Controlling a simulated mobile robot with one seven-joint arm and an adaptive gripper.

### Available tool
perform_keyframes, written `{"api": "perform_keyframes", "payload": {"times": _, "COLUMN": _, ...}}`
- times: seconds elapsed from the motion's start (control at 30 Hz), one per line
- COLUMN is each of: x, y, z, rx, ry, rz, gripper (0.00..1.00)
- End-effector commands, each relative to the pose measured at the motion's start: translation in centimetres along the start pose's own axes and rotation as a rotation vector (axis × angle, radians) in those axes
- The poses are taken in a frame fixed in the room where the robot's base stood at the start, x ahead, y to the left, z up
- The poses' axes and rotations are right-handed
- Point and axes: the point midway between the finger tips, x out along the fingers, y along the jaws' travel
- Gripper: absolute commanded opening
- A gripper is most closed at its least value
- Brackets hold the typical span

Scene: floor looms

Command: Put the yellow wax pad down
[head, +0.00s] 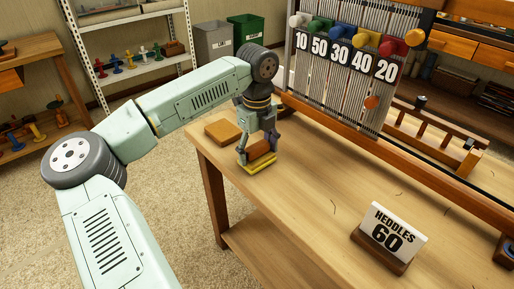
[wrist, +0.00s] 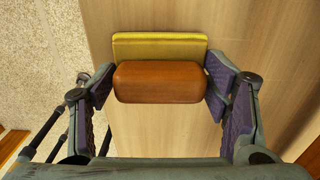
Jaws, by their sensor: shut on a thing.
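The yellow wax pad (head: 256,165) is a flat yellow slab with a rounded brown block (head: 259,149) on top of it, apparently its grip. My gripper (head: 258,151) points down over the bench's far left part, with its fingers shut on the brown block. In the wrist view the yellow slab (wrist: 160,47) shows beyond the brown block (wrist: 160,84), which lies between the purple finger pads. The slab is level and low over the wooden bench top (head: 300,200). I cannot tell whether it touches the wood.
A flat orange-brown block (head: 222,133) lies on the bench just left of my gripper. A "HEDDLES 60" sign (head: 390,238) stands at the bench's front right. A loom frame with numbered coloured pegs (head: 345,70) rises behind. The bench's middle is mostly clear.

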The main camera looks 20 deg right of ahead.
Motion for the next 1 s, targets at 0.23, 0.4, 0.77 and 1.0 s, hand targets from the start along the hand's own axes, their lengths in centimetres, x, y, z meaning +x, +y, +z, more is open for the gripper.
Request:
{"api": "perform_keyframes", "payload": {"times": 0.23, "x": 0.4, "y": 0.0, "z": 0.0, "rx": 0.0, "ry": 0.0, "rz": 0.0, "gripper": 0.71}}
{"api": "perform_keyframes", "payload": {"times": 0.4, "x": 0.3, "y": 0.0, "z": 0.0, "rx": 0.0, "ry": 0.0, "rz": 0.0, "gripper": 0.83}}
{"api": "perform_keyframes", "payload": {"times": 0.77, "x": 0.3, "y": 0.0, "z": 0.0, "rx": 0.0, "ry": 0.0, "rz": 0.0, "gripper": 0.9}}
{"api": "perform_keyframes", "payload": {"times": 1.0, "x": -1.3, "y": 0.0, "z": 0.1, "rx": -0.001, "ry": -0.004, "rz": 0.001, "gripper": 0.9}}
